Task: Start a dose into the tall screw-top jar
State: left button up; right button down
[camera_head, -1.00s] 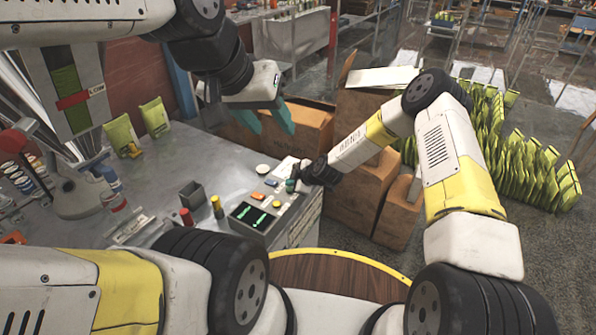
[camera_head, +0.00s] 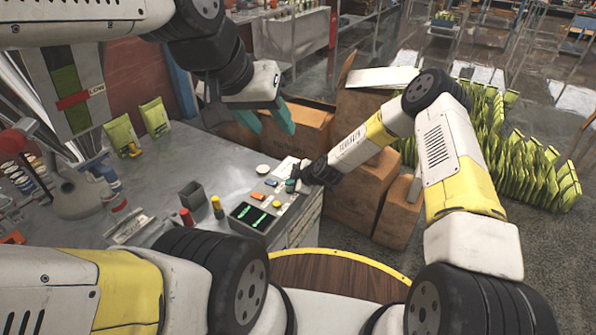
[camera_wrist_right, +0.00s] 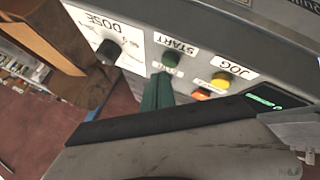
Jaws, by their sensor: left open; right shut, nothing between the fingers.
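In the right wrist view, the panel has a green START button (camera_wrist_right: 170,60), a black DOSE knob (camera_wrist_right: 108,51), a yellow JOG button (camera_wrist_right: 221,80) and an orange button (camera_wrist_right: 201,94). My right gripper (camera_wrist_right: 160,82) has its teal fingers shut and empty, tips at the START button. I cannot tell whether the button is pressed in. In the head view my right gripper (camera_head: 292,185) is over the panel at the bench's right end. My left gripper (camera_head: 268,120) is open and empty, high above the bench's far side. I cannot clearly pick out the tall screw-top jar.
A red-capped container (camera_head: 187,217) and a yellow-capped one (camera_head: 217,207) stand near a grey open box (camera_head: 192,193) on the bench (camera_head: 165,180). Two green pouches (camera_head: 122,134) stand at the back. Cardboard boxes (camera_head: 375,195) are right of the bench.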

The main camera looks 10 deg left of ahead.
jog(key=shift+f, duration=0.1)
dwell(0.3)
jog(key=shift+f, duration=0.3)
jog(key=shift+f, duration=0.45)
dwell(0.8)
jog(key=shift+r, duration=0.85)
jog(key=shift+r, duration=0.1)
jog(key=shift+r, duration=2.4)
